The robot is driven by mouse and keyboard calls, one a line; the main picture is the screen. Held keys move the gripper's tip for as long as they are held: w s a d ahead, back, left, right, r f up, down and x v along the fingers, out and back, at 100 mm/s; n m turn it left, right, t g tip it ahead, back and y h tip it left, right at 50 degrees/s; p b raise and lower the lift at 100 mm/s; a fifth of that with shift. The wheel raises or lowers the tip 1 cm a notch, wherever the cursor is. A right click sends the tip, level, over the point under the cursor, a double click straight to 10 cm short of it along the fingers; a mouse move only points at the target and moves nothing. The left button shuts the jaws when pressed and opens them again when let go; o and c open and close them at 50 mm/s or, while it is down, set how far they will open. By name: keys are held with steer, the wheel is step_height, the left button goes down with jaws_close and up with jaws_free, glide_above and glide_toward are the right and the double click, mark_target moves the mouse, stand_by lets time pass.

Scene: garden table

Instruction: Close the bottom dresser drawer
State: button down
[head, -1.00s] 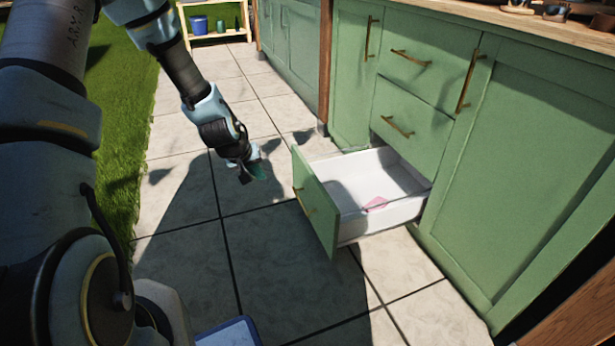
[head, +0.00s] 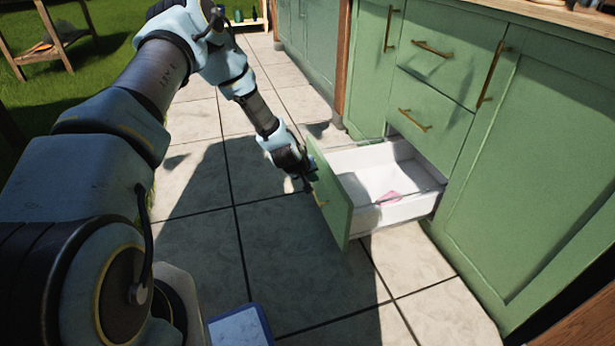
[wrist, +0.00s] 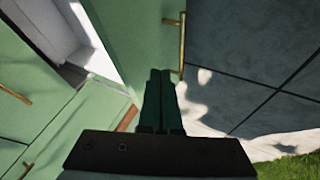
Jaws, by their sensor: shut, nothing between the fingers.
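The bottom drawer (head: 333,199) of the green dresser (head: 520,160) stands pulled well out, with its green front facing left and its white inside showing. A pink item (head: 389,197) lies in it. My gripper (head: 308,181) is at the far upper part of the drawer front, on its outer side. In the wrist view my gripper's dark green fingers (wrist: 160,75) are together and empty. They lie over the green drawer front (wrist: 135,40), beside its brass handle (wrist: 182,45). I cannot tell whether the fingertips touch the front.
Two closed drawers with brass handles sit above, the lower one (head: 425,125) directly over the open drawer. Cupboard doors flank them. A wooden post (head: 343,60) stands behind.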

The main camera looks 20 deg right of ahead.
mark_target(328, 179)
steer(key=shift+s+d+r, duration=0.1)
steer(key=shift+s+d, duration=0.05)
steer(key=shift+d, duration=0.75)
steer(key=shift+s+d+r, duration=0.1)
steer(key=shift+d, duration=0.75)
steer(key=shift+d, duration=0.1)
